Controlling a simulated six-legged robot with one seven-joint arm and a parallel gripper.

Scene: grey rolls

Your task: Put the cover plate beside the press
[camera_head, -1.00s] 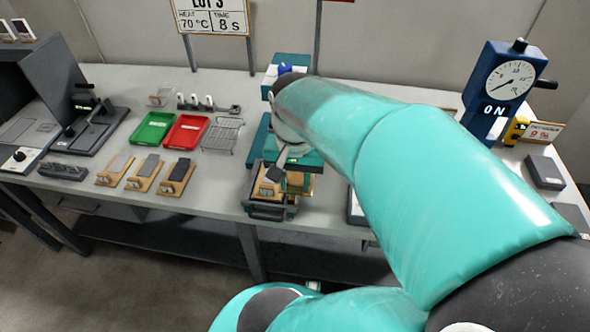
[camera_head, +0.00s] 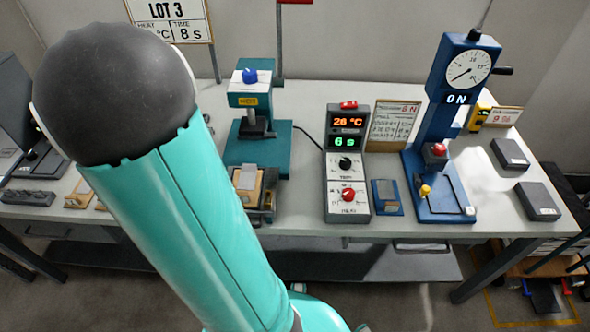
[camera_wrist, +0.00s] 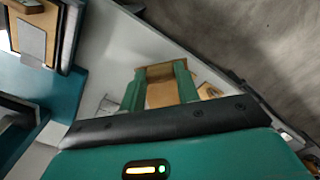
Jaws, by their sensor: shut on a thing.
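The teal press (camera_head: 257,110) with a blue knob stands at the back of the bench, on a teal base. My gripper (camera_wrist: 160,88) is shut on a tan-brown plate (camera_wrist: 160,93), which I take to be the cover plate, between its two green fingers. It holds the plate near the bench edge, apart from the press; whether the plate touches the bench is unclear. In the head view my arm hides the gripper and plate. A dark tray (camera_head: 268,214) in front of the press holds a wooden board (camera_head: 246,190) with a grey strip, also visible in the wrist view (camera_wrist: 31,37).
Right of the press stand a control box (camera_head: 347,165) reading 26 °C and 6 s, a small blue block (camera_head: 386,196) and a blue gauge stand (camera_head: 455,110). Two dark boxes (camera_head: 510,154) lie far right. My arm hides much of the bench's left side.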

